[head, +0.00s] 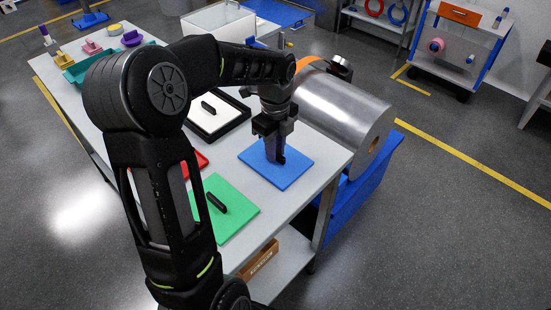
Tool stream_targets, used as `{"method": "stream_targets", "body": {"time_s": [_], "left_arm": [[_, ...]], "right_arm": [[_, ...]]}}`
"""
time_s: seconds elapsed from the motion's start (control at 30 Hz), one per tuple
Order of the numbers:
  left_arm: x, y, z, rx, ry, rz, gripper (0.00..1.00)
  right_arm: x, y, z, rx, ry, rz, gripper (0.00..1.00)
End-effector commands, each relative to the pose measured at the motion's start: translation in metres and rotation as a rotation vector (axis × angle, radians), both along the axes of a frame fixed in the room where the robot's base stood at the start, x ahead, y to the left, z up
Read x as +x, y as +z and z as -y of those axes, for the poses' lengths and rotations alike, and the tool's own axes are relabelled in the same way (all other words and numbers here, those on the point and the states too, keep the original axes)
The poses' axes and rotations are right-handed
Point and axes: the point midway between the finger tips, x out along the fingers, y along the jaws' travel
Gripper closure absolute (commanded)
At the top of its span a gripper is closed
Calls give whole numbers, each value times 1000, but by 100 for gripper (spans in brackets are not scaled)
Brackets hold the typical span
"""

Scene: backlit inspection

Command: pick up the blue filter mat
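The blue filter mat (294,173) is a flat blue square lying near the right corner of the white table, in the head view. My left gripper (275,157) points down over the middle of the mat, and its dark fingertips hide a small part of it. The fingertips are at or just above the mat's surface; I cannot tell whether they touch it. The fingers overlap in this view, so I cannot tell their opening. The mat lies flat on the table. My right gripper is not in view.
A green mat (232,222) with a black part on it lies in front. A black-rimmed white tray (222,128) and a red tray (202,160) are behind my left arm. A large metal roll (345,108) stands close by the table's right edge.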

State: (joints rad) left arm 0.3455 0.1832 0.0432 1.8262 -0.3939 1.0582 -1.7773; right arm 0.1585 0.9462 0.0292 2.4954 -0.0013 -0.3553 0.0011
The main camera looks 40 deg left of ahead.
Motion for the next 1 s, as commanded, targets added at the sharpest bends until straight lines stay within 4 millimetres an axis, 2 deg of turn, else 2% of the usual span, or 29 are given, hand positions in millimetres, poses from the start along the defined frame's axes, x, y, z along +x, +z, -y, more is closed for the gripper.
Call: {"method": "stream_targets", "body": {"time_s": [0.03,0.2,0.8,1.0], "left_arm": [[0,0,0,0,0,0,86],[0,0,0,0,0,0,100],[0,1,0,0,0,0,100],[1,15,0,1,0,3,100]], "right_arm": [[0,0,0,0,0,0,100],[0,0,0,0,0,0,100],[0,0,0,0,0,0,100],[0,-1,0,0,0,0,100]]}}
